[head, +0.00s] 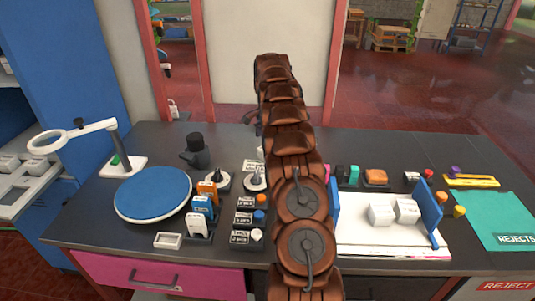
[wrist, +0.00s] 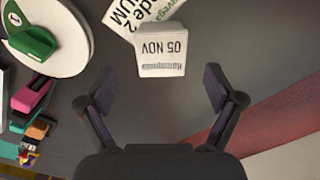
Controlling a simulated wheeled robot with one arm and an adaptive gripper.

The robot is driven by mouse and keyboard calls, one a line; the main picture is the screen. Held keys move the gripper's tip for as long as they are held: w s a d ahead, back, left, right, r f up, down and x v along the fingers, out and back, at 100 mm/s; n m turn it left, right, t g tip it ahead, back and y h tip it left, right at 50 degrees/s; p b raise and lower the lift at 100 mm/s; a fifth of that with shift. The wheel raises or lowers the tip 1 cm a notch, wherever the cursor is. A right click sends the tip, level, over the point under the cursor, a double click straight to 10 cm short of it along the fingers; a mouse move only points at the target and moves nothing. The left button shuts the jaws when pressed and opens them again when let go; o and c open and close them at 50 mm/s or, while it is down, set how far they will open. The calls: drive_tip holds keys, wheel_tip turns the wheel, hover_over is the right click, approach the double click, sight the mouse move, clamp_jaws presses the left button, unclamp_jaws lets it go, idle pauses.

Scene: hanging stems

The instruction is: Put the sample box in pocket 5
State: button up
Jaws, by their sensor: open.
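My gripper (wrist: 158,95) is open in the wrist view, its two dark fingers spread wide with nothing between the pads. A white box (wrist: 162,55) printed "05 NOV" stands just beyond the fingertips, roughly centred between them and apart from both. I cannot tell whether this is the sample box. In the head view my arm hides the gripper and most of the middle of the table. Two white boxes (head: 381,214) (head: 407,211) sit in a white tray (head: 365,240) with blue side walls, right of my arm. No pocket marked 5 can be read.
Beside the box lies a printed card (wrist: 125,18); a white round dish (wrist: 70,55) holds a green object (wrist: 32,40). A blue round plate (head: 153,193), a magnifier lamp (head: 118,150) and small labelled holders (head: 243,218) are left of my arm. A teal rejects mat (head: 495,218) lies right.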

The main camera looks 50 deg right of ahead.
drive_tip(key=shift+f+p, duration=1.2)
drive_tip(key=shift+f, duration=1.5)
drive_tip(key=shift+w, duration=0.1)
drive_tip(key=c, duration=1.4)
